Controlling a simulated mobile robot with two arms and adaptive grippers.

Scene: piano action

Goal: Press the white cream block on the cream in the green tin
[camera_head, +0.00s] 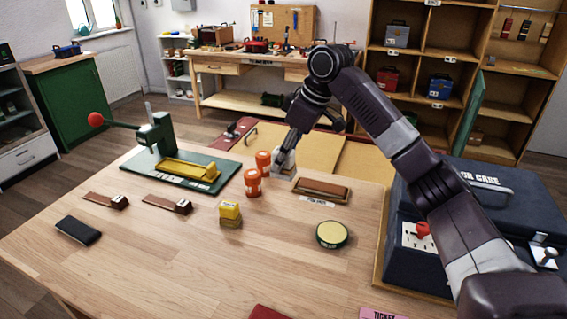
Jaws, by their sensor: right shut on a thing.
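The round green tin (331,235) stands on the front right part of the wooden table. Pale yellow cream (332,233) shows in its open top. The gripper's fingertips are small and partly hidden, and I cannot tell whether the block touches the table. The gripper is well behind and left of the tin. My left gripper is not in view.
A yellow block (230,214), a brown block on a tray (322,188) and a green press (155,137) are nearby. A dark case (485,200) stands at right. The table around the tin is clear.

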